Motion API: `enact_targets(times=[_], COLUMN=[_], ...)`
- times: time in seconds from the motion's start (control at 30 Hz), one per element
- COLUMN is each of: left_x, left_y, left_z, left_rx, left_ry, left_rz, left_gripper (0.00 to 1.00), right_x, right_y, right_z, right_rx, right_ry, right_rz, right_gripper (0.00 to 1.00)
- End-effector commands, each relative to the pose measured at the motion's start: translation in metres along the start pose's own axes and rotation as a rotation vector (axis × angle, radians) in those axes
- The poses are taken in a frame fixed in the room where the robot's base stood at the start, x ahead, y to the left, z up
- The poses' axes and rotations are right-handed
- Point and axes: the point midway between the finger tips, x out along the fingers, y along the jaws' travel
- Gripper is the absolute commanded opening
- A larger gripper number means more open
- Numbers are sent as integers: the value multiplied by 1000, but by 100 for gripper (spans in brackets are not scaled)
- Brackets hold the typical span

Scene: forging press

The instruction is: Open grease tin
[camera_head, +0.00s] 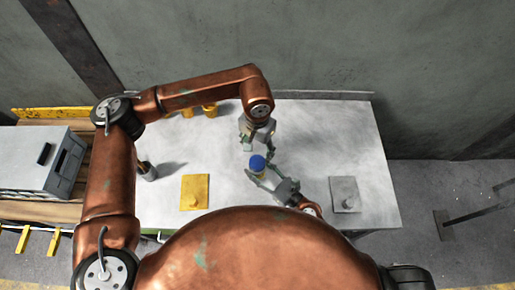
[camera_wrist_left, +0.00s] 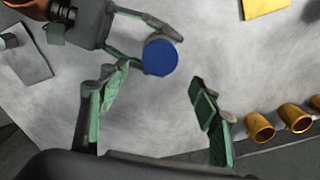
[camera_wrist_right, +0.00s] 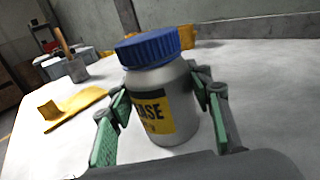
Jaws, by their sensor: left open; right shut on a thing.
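The grease tin (camera_wrist_right: 165,105) is a grey cylinder with a yellow and black label and a blue lid (camera_wrist_right: 147,46). The lid is on the tin. My right gripper (camera_wrist_right: 160,120) is shut around the tin's body, which stands upright. In the head view the blue lid (camera_head: 257,162) shows at the right gripper (camera_head: 266,174), over the middle of the table. My left gripper (camera_head: 254,143) hangs just behind the tin, fingers down. In the left wrist view the left gripper (camera_wrist_left: 155,105) is open and empty, with the blue lid (camera_wrist_left: 160,56) beyond its fingertips, not between them.
The pale table (camera_head: 300,125) has a yellow plate (camera_head: 194,192) at left and a grey plate (camera_head: 345,194) at right. Several yellow cups (camera_wrist_left: 297,117) stand along the back edge. A holder with a wooden handle (camera_wrist_right: 75,68) stands at left. A grey case (camera_head: 45,160) is beyond.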

Motion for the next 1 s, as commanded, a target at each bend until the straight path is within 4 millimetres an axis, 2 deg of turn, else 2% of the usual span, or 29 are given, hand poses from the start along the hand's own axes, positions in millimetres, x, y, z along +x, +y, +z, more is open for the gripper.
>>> enact_targets(times=[0.13,0.33,0.8,1.0], left_x=[0,6,70,80], left_y=[0,0,0,0], left_z=[0,1,0,0], left_rx=[152,225,223,225], left_ry=[0,-2,-2,0], left_rz=[0,1,1,0], left_gripper=[57,57,57,57], right_x=[0,0,0,0], right_y=[1,1,1,1], right_z=[-1,-1,-1,-1], right_rx=[1,1,1,1], right_ry=[2,2,2,2], right_rz=[2,2,2,2], right_gripper=[0,0,0,0])
